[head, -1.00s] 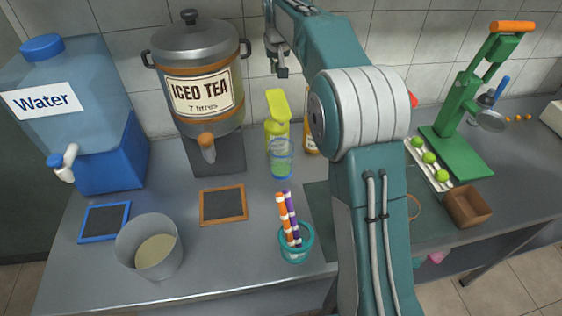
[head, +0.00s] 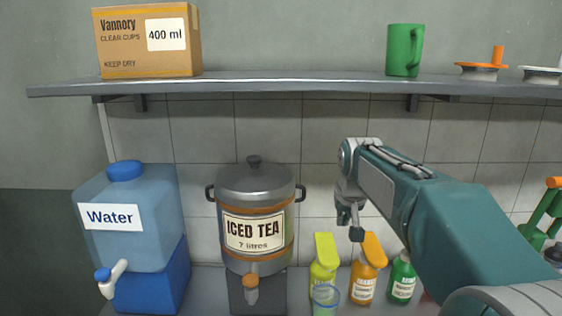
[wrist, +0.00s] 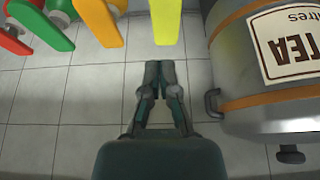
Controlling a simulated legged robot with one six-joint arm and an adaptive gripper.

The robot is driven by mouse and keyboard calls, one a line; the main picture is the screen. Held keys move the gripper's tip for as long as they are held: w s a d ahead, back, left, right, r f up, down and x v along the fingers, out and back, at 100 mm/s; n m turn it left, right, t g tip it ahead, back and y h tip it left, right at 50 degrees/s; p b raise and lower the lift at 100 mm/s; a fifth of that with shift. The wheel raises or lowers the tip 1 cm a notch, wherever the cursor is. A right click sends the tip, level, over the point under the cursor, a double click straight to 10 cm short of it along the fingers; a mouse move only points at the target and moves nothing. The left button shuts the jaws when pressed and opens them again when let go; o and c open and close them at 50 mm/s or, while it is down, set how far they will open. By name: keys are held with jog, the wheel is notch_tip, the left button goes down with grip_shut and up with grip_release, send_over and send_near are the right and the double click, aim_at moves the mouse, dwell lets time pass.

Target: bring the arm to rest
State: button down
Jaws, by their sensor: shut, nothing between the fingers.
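My gripper (head: 355,236) hangs pointing down in front of the tiled wall, above the coloured bottles and right of the iced tea urn (head: 254,186). In the wrist view its fingers (wrist: 158,68) are shut together with nothing between them. My teal and white arm reaches in from the lower right and covers part of the counter. In the wrist view the urn (wrist: 262,92) stands to the right, apart from the fingers, and appears upside down.
Yellow-green (head: 324,262), orange (head: 364,276) and green (head: 402,280) bottles stand below the gripper. A clear cup (head: 325,300) is in front. The blue water dispenser (head: 130,235) is left. A shelf (head: 300,86) above holds a cardboard box (head: 130,45) and green mug (head: 402,52).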

jog(key=s+f, duration=0.4)
jog(key=s, duration=1.1)
jog(key=s+d+f, duration=0.1)
jog(key=s+f, duration=0.2)
jog(key=s, duration=1.2)
jog(key=shift+s+d+f+t, duration=0.15)
jog(key=shift+s+f+t, duration=0.25)
